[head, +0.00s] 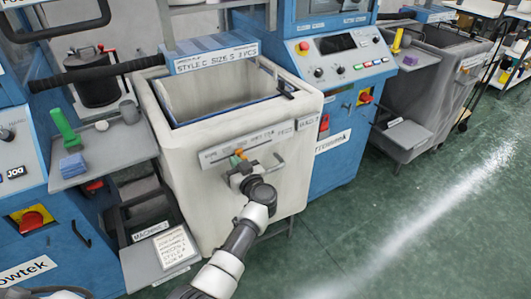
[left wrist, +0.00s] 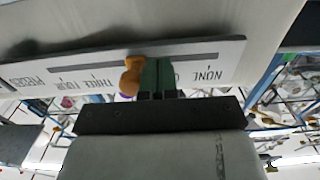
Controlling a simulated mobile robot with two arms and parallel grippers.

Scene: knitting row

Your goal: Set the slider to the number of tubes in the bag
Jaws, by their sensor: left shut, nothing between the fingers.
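The bag (head: 183,132) is an off-white open bin. Its visible inside shows no tubes; its floor is hidden by the front wall. The slider strip (head: 212,157) is on its front, with an orange knob (head: 240,153). In the left wrist view the strip (left wrist: 215,66) appears upside down, reading PIECES, FOUR, THREE, a covered part and NONE. The knob (left wrist: 131,77) stands just right of THREE there. My left gripper (head: 236,162) is shut and empty, its green fingertips (left wrist: 157,76) right beside the knob, seemingly touching it. My right gripper is out of view.
A sign (head: 215,57) on the bag's back edge reads STYLE C SIZE S 3 PCS. A grey shelf (head: 110,155) with a green tool is at left. A blue machine (head: 345,120) stands behind right. Green floor (head: 400,230) is clear at right.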

